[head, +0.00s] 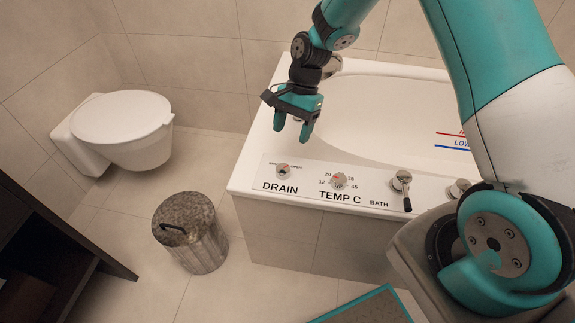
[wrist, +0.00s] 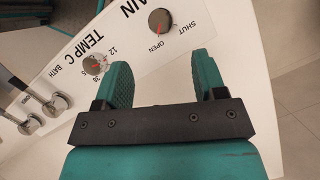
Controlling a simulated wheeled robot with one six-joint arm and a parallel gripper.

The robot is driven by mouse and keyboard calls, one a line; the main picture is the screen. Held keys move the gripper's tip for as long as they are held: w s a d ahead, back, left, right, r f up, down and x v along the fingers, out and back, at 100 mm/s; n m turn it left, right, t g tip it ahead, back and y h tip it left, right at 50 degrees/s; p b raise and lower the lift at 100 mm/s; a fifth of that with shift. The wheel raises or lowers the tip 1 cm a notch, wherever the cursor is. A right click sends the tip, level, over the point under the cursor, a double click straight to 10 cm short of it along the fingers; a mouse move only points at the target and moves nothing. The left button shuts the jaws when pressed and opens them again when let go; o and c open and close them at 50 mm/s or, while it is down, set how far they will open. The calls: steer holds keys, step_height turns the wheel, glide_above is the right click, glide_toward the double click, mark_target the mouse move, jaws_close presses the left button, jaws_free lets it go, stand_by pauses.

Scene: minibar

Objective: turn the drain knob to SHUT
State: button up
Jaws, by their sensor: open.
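The drain knob (head: 284,169) is a small round grey knob above the word DRAIN, at the left end of the white tub's control panel. It also shows near the top of the wrist view (wrist: 161,21), between the labels SHUT and OPEN. Its red mark appears to point toward OPEN. My gripper (head: 293,126) is open and empty, held above the tub rim behind the knob and apart from it. In the wrist view its two teal fingers (wrist: 163,76) are spread, with the knob beyond the gap between them.
The temperature knob (head: 339,180) and the bath lever (head: 403,184) stand to the right on the same panel. A toilet (head: 122,118) and a lidded bin (head: 191,233) are at left. A teal-edged mat (head: 372,307) lies on the floor in front.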

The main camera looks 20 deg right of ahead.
mark_target(283, 169)
steer(key=b+x, duration=0.1)
steer(key=x, duration=0.9)
steer(key=shift+f+b, duration=0.3)
steer(key=shift+f, duration=0.05)
